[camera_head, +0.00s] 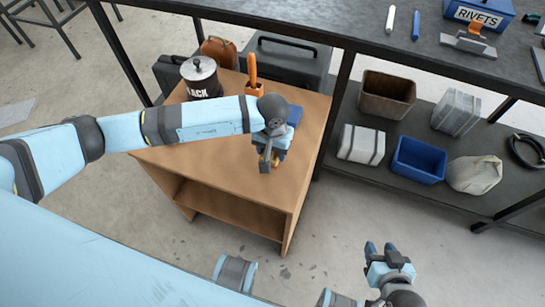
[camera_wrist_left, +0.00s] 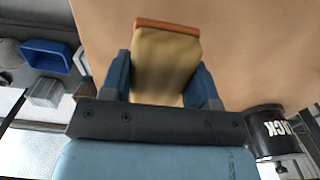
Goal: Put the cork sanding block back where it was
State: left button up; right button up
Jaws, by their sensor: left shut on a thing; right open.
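The cork sanding block (camera_wrist_left: 166,62) is tan with a reddish-brown strip at its far end. In the left wrist view it sits between the two blue fingers of my left gripper (camera_wrist_left: 160,80), which is shut on it. In the head view my left gripper (camera_head: 268,162) is over the front right part of the wooden cabinet top (camera_head: 190,153) and hides most of the block. I cannot tell whether the block touches the top. My right gripper (camera_head: 380,250) is open and empty, over the floor right of the cabinet.
A black-labelled can (camera_head: 202,80) and an orange holder with an orange-handled tool (camera_head: 253,75) stand at the back of the cabinet top. A dark workbench (camera_head: 350,25) with a lower shelf is to the right; the shelf holds a blue bin (camera_head: 418,160). The cabinet's front left top is clear.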

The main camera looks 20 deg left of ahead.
aim_at(273, 159)
pick_arm(q)
jog(key=shift+f, duration=2.25)
jog(key=shift+f+b, duration=0.25)
jog(key=shift+b, duration=0.05)
jog(key=o, duration=0.8)
jog(key=shift+o, duration=0.2)
jog(key=shift+r, duration=0.1)
